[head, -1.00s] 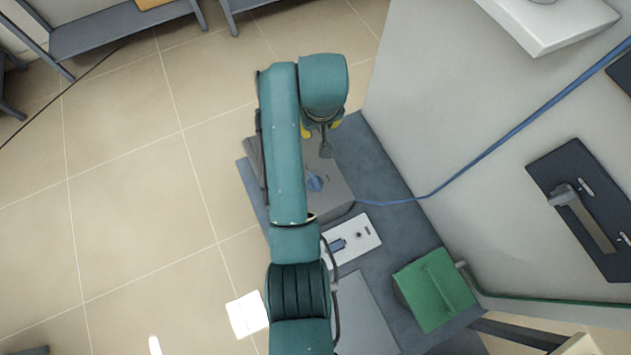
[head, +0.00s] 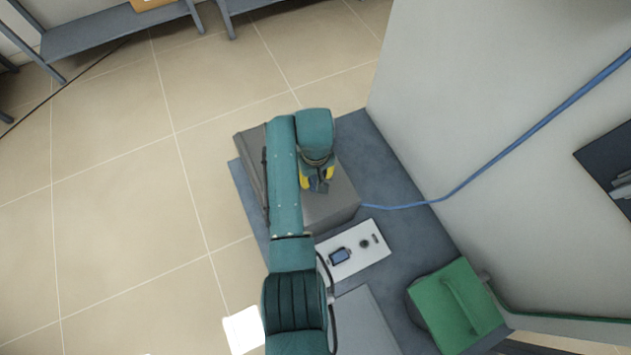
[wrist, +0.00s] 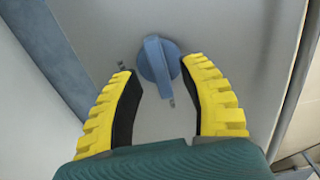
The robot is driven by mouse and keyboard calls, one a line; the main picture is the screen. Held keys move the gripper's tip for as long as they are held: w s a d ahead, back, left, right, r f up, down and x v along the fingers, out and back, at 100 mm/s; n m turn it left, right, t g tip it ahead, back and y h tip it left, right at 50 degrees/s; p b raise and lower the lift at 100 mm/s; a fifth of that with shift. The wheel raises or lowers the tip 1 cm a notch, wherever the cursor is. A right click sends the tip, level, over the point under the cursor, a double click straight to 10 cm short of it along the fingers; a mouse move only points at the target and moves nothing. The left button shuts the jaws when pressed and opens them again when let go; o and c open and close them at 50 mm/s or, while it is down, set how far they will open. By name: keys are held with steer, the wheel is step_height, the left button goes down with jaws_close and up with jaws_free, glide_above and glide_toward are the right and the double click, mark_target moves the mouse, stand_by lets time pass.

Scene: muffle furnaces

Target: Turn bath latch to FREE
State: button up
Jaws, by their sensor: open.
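The bath latch is a blue round knob with a raised bar across it (wrist: 158,62), set on a grey panel (wrist: 215,25) in the wrist view. Its bar stands nearly upright in the picture, and a small dark mark shows to its left and another just below it. My gripper (wrist: 160,75) is open, its two yellow-and-black fingers on either side of the knob's lower part. Whether they touch it I cannot tell. In the head view my gripper (head: 317,184) is over the grey box (head: 338,205), and the knob is hidden there.
A white plate with a small dark-blue device (head: 356,257) lies on the blue-grey bench (head: 385,160). A green box (head: 455,305) stands at the lower right. A blue hose (head: 480,170) runs from the box along the pale wall. Tiled floor lies open to the left.

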step_height(320, 180, down, 2)
jaws_close()
stand_by(0.3)
